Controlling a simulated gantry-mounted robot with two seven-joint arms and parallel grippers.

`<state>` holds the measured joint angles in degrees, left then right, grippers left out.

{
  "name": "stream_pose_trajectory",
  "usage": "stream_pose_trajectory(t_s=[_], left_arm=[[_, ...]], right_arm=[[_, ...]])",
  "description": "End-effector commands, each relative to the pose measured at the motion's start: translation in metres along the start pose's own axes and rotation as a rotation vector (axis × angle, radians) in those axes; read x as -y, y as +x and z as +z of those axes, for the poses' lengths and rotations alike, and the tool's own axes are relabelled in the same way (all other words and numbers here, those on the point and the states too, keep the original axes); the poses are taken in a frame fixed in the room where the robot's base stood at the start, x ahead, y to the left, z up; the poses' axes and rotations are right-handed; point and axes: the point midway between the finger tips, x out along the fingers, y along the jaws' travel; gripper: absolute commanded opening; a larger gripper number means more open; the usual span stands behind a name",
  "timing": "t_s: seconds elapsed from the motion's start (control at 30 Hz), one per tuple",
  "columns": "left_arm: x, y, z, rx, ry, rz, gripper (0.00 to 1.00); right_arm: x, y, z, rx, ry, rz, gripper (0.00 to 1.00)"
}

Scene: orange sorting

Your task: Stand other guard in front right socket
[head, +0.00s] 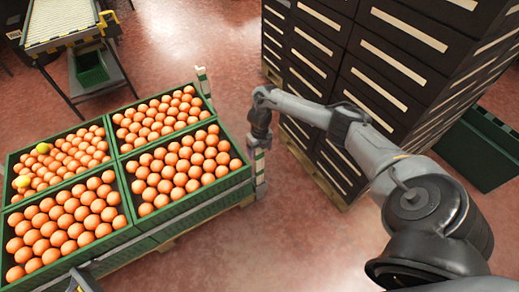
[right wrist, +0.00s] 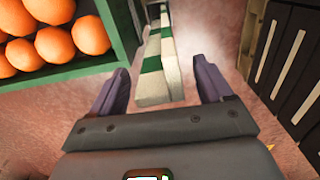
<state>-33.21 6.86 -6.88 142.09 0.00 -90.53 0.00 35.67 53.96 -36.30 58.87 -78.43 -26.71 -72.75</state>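A white corner guard with green bands (head: 260,166) stands roughly upright at the right corner of the orange crates. My right gripper (head: 260,138) is at its upper end. In the right wrist view the guard (right wrist: 155,72) lies between the two spread fingers of my right gripper (right wrist: 160,88), with a clear gap to the right finger. Whether the left finger touches it I cannot tell. A second guard (head: 203,82) stands at the far corner of the crates. The socket under the near guard is too small to make out. A grey part at the lower left edge may be my left gripper.
Green crates full of oranges (head: 200,210) stand on a pallet at left. Stacked black crates (head: 350,90) stand close on the right, with a strip of bare floor (head: 275,225) between. A roller conveyor (head: 75,20) is at the upper left, and a green bin (head: 480,150) at the right.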

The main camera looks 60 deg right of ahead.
Motion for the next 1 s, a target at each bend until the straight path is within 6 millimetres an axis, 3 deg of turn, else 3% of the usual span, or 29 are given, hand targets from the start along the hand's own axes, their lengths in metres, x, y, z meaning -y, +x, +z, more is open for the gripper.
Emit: stream_pose_trajectory(t_s=[0.37, 0.8, 1.0], left_arm=[[0.002, -0.006, -0.002, 0.001, 0.006, -0.005, 0.81], [0.001, -0.045, -0.015, 0.0, -0.004, 0.003, 0.81], [0.001, -0.059, -0.019, -0.001, -0.006, 0.005, 0.81]], right_arm=[[0.0, -0.01, 0.0, 0.0, 0.0, 0.0, 0.79], [0.0, -0.083, 0.0, 0.001, -0.001, -0.001, 0.79], [0.001, -0.103, 0.0, 0.0, 0.0, -0.002, 0.79]])
